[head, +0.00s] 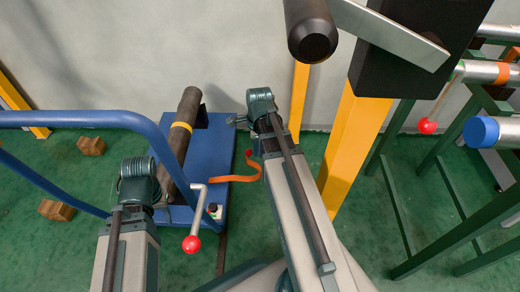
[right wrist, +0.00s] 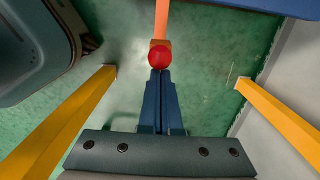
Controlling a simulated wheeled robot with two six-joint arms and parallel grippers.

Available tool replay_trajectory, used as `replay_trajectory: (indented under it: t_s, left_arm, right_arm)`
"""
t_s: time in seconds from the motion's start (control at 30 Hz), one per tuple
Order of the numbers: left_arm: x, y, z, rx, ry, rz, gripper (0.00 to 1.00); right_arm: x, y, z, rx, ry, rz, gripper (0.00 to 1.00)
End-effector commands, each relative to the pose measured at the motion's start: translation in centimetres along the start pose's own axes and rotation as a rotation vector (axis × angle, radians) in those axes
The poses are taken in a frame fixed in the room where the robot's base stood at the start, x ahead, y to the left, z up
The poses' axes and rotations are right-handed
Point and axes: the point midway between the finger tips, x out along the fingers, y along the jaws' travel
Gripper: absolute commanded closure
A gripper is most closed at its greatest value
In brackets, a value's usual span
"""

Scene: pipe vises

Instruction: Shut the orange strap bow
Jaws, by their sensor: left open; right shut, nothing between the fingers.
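The orange strap bow (head: 238,179) is a curved orange band over the right edge of the blue cart, with a red ball (head: 248,153) at its upper end. In the right wrist view the orange band (right wrist: 161,18) runs up from the red ball (right wrist: 158,57). My right gripper (right wrist: 160,75) is shut and empty, its fingertips close below the ball; I cannot tell whether they touch. In the head view my right gripper (head: 243,121) is above the ball. My left gripper (head: 150,190) is open beside the cart's left side, its fingers mostly hidden.
A dark pipe with a yellow band (head: 180,137) lies on the blue cart (head: 212,150). The cart's blue rail (head: 75,118) crosses the left. A grey lever with a red knob (head: 192,243) stands in front. Yellow posts (head: 345,145) and a green pipe rack (head: 435,150) are at the right.

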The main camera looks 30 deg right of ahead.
Motion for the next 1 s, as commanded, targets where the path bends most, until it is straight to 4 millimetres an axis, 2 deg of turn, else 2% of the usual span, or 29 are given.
replay_trajectory:
  t_s: [0.27, 0.47, 0.67, 0.8, 1.0]
  left_arm:
    - [-0.3, 0.0, 0.0, 0.0, 0.0, 0.0, 0.5]
    - [-2.0, -0.2, 0.1, 0.001, 0.0, -0.001, 0.5]
    - [-4.7, -0.5, 0.3, -0.001, -0.002, -0.003, 0.5]
    - [-6.2, -0.7, 0.4, -0.004, -0.003, -0.005, 0.5]
    - [-7.4, -0.9, 0.5, -0.008, -0.004, -0.007, 0.5]
  right_arm:
    - [-0.3, 0.0, 0.3, -0.001, 0.011, 0.001, 1.0]
    - [-1.9, -0.1, 2.2, -0.007, 0.083, 0.004, 1.0]
    - [-4.5, -0.2, 5.9, -0.005, 0.134, 0.0, 1.0]
    - [-5.9, -0.2, 9.4, -0.005, 0.133, 0.0, 1.0]
    - [-6.9, -0.3, 14.6, -0.004, 0.132, 0.0, 1.0]
